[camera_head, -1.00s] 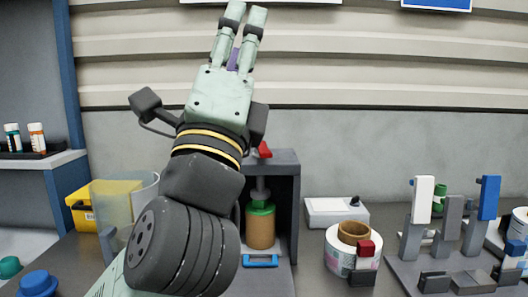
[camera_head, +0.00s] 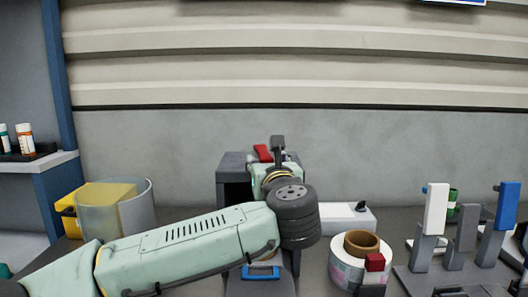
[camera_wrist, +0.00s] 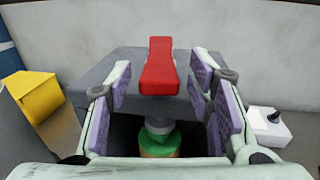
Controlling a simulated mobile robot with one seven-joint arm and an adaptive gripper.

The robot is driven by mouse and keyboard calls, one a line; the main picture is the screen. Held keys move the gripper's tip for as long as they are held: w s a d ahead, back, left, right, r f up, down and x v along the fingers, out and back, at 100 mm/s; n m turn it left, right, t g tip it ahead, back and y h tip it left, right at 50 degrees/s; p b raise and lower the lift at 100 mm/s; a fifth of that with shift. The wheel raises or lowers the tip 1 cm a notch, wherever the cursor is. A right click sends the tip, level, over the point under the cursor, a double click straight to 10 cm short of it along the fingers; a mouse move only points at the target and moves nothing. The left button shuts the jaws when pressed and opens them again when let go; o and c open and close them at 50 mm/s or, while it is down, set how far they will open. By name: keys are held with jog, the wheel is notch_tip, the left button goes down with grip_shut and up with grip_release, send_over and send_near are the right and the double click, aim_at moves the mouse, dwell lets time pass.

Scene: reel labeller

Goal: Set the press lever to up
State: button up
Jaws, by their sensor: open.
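The press lever (camera_wrist: 159,68) is red and stands out from the top front of the dark grey press (camera_wrist: 96,78), pointing towards the wrist camera. In the head view, a part of the red lever (camera_head: 263,153) shows beside my wrist. My gripper (camera_wrist: 160,98) is open, with its purple-padded fingers on both sides of the lever and a gap to each. It looks apart from the lever. The press ram and a green-lidded jar (camera_wrist: 160,143) show below the lever. In the head view, my arm hides most of the press (camera_head: 234,168) and my fingers.
A yellow bin (camera_head: 70,212) and a clear container (camera_head: 130,215) stand left of the press. A white box (camera_head: 345,216) stands to its right, with a label roll (camera_head: 350,268) in front. Further right is a rack with upright levers (camera_head: 436,210). The wall is behind.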

aim_at(263, 153)
jog(key=shift+w+a+p, duration=0.15)
jog(key=shift+w+p, duration=0.05)
jog(key=shift+w, duration=0.75)
jog(key=shift+w+a+p, duration=0.1)
jog(key=shift+w+p, duration=0.1)
jog(key=shift+w, duration=0.7)
jog(key=shift+c, duration=0.4)
grip_shut()
